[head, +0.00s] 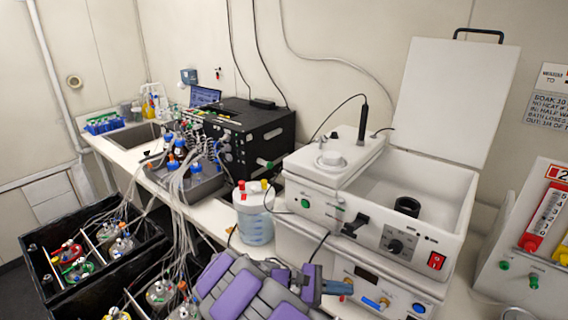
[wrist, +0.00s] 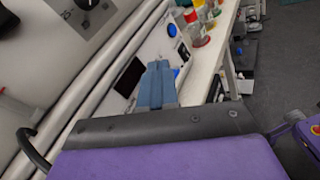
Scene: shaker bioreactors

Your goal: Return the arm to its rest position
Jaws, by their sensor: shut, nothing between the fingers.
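My gripper (head: 338,287) shows at the bottom centre of the head view, at the end of my purple and grey arm. Its blue-grey fingers point right, in front of the lower white instrument (head: 388,288). In the wrist view my gripper (wrist: 157,72) is seen end-on, with the fingers together and nothing visible between them. The fingertips overlap the instrument's front in the picture; I cannot tell whether they touch it. The arm is folded low beside the bench.
An open-lidded white bath (head: 437,188) stands on the bench above the lower instrument. A clear jug (head: 254,222), a black box unit (head: 262,140) and tubing are to the left. Black crates (head: 90,270) with vessels stand at lower left. Grey floor (wrist: 285,65) shows at right in the wrist view.

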